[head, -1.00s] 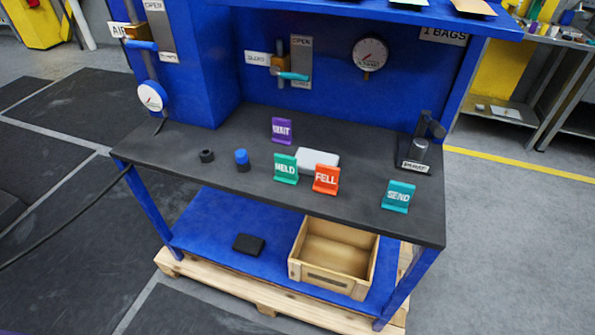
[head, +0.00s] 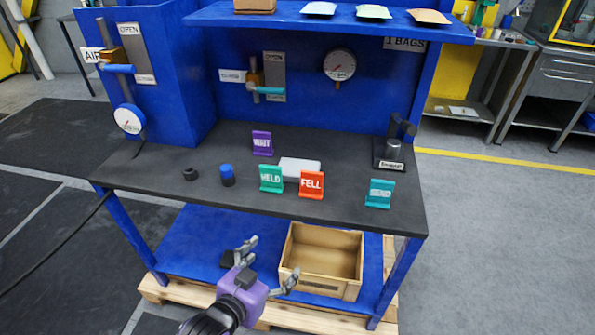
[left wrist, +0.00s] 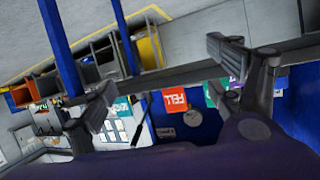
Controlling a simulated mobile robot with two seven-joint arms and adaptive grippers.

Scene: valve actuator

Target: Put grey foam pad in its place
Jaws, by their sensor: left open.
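A dark, flat pad (head: 227,259) lies on the blue lower shelf, partly hidden behind my left gripper. A pale grey block (head: 300,168) lies on the black bench top, behind the HELD and FELL signs. I cannot tell for sure which of the two is the grey foam pad. My left gripper (head: 268,262) is open and empty, in front of the lower shelf between the dark pad and the wooden crate. Its two spread fingers (left wrist: 168,84) show in the left wrist view, with nothing between them. My right gripper is not in view.
The open wooden crate (head: 348,287) stands empty at the shelf's right. The bench top (head: 330,215) carries the purple WAIT (head: 262,143), green HELD (head: 270,178), red FELL (head: 311,184) and teal (head: 379,193) signs, a blue-capped cylinder (head: 227,175) and a black ring (head: 190,174).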

